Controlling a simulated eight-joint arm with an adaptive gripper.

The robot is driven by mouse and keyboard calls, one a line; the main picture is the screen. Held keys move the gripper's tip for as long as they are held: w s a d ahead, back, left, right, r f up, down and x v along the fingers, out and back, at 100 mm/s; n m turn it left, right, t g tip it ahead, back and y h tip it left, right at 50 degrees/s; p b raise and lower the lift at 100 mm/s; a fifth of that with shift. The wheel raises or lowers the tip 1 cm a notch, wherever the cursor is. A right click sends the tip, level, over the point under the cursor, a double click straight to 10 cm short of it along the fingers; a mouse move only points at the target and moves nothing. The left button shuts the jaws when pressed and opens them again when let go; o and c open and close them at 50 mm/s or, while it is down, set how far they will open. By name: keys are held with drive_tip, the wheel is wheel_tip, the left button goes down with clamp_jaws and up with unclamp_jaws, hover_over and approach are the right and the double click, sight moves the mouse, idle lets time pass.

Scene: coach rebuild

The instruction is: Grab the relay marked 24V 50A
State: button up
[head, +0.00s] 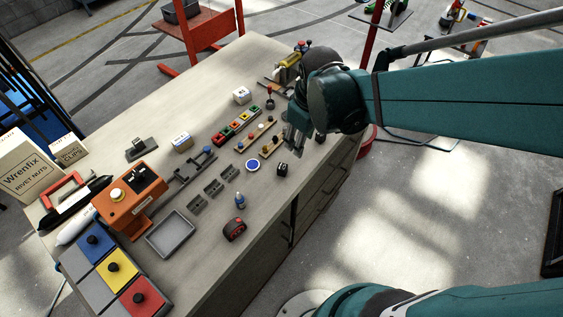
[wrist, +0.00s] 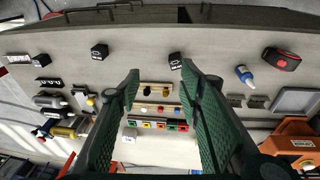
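Three small black cube-like blocks with white markings, likely relays, lie along the table edge in the wrist view: one near the middle (wrist: 175,60), one left of it (wrist: 99,52) and one at far left (wrist: 40,60). The markings are too small to read, so I cannot tell which says 24V 50A. In the head view the middle block (head: 282,169) stands on the table below my gripper; my arm covers much of the area of the others. My gripper (head: 292,143) is above the table, its green fingers spread apart and empty in the wrist view (wrist: 160,72).
Racks of coloured pieces (head: 236,125) and pegs (head: 256,138) stand left of my gripper. A blue disc (head: 252,164), a blue bottle (head: 240,200) and a red-and-black tape measure (head: 234,229) lie nearby. A grey tray (head: 151,235) and orange box (head: 131,205) stand farther left.

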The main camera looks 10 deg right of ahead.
sight(282, 166)
drive_tip(key=a+f+n, duration=0.1)
drive_tip(key=f, duration=0.2)
drive_tip(key=w+a+f+n+g, duration=0.1)
drive_tip(key=a+f, duration=0.1)
drive_tip(key=f, duration=0.1)
drive_tip(key=w+a+f+n+g, duration=0.1)
drive_tip(key=a+f+n, duration=0.1)
drive_tip(key=f, duration=0.2)
drive_tip(key=shift+w+a, duration=0.1)
drive_tip(key=shift+a, duration=0.15)
drive_tip(key=shift+f, duration=0.15)
drive_tip(key=shift+f, duration=1.2)
drive_tip(key=shift+f, duration=0.1)
drive_tip(key=shift+w+f, duration=0.2)
drive_tip(key=shift+f, duration=2.3)
drive_tip(key=c, duration=1)
